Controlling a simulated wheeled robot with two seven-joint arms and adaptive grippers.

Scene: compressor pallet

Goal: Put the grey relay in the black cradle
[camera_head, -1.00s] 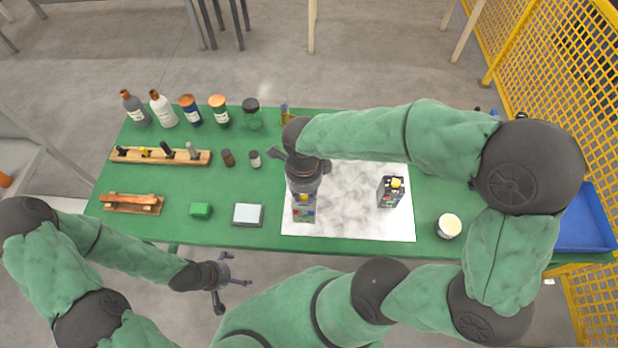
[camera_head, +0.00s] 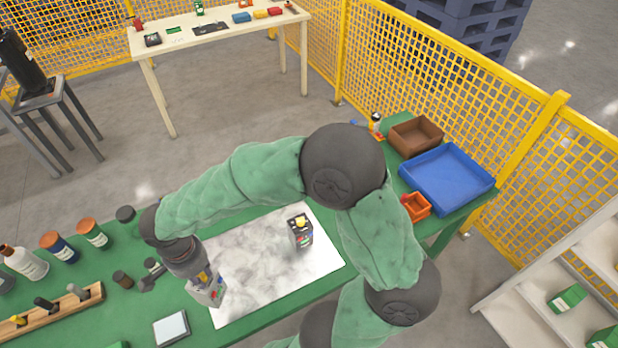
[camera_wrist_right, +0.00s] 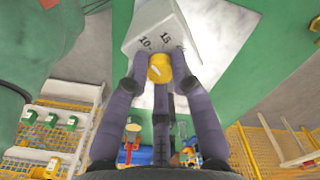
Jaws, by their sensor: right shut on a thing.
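The grey relay (camera_head: 208,294), a pale box with a yellow knob and the marks 10 and 15, also shows in the right wrist view (camera_wrist_right: 150,27). My right gripper (camera_head: 203,279) is shut on its knob end, over the left edge of the white marbled mat. I cannot tell whether the relay touches the mat. A small black tray-like thing (camera_head: 152,40) lies on the far wooden table; I cannot tell whether it is the black cradle. My left gripper is out of view.
Bottles (camera_head: 60,247) and a wooden rack (camera_head: 62,308) are to the left on the green table. A blue tray (camera_head: 447,180), brown box (camera_head: 416,136) and orange bin (camera_head: 416,206) are at its right end. Yellow mesh fencing (camera_head: 450,85) stands behind.

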